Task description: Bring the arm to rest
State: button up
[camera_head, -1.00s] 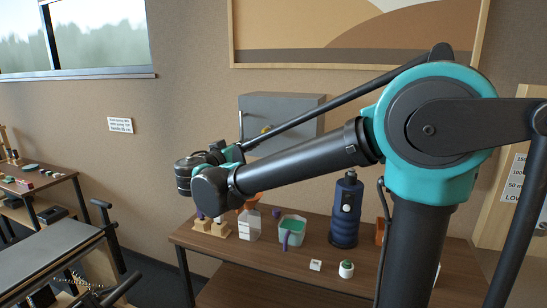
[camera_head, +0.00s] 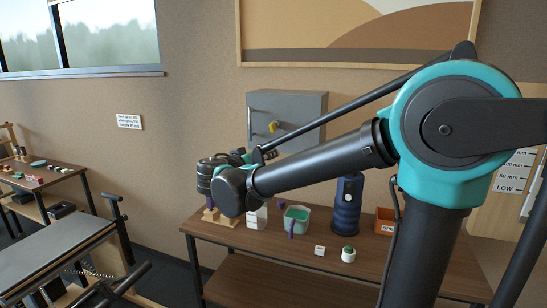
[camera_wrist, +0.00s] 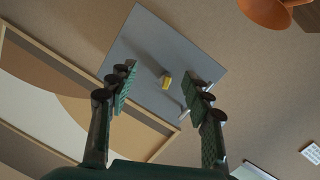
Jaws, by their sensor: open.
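My gripper (camera_wrist: 160,105) is open and empty in the wrist view, its two green padded fingers spread apart. Beyond the fingers is the grey wall cabinet (camera_wrist: 150,55) with a yellow knob (camera_wrist: 166,79). In the head view my arm stretches left across the picture above the brown table, and my wrist hides part of what stands at the table's left end. The fingers are mostly hidden there behind the wrist. The grey cabinet (camera_head: 300,105) hangs on the wall behind my arm, its yellow knob (camera_head: 273,127) showing above the forearm.
The brown table (camera_head: 270,254) carries a green-rimmed tub (camera_head: 297,215), a dark blue bottle (camera_head: 347,205), an orange bin (camera_head: 384,221) and small items. A reformer bench (camera_head: 55,255) stands at lower left. A second table (camera_head: 60,178) is at far left.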

jog(key=s+d+f+g+y, duration=0.1)
jog(key=s+d+f+g, duration=0.2)
jog(key=d+f, duration=0.55)
jog(key=s+d+f+g, duration=0.3)
jog(key=d+f+g, duration=0.1)
jog(key=d+f, duration=0.5)
jog(key=s+d+f+g+y, duration=0.1)
jog(key=s+d+f+y, duration=0.1)
jog(key=s+f, duration=0.5)
jog(key=s+d+f+n+g+y, duration=0.1)
jog(key=s+d+f+g+y, duration=0.1)
jog(key=s+f+y, duration=0.2)
jog(key=s+f, duration=0.3)
jog(key=s, duration=0.3)
jog(key=shift+d+f+y, duration=0.25)
jog(key=shift+f+y, duration=0.15)
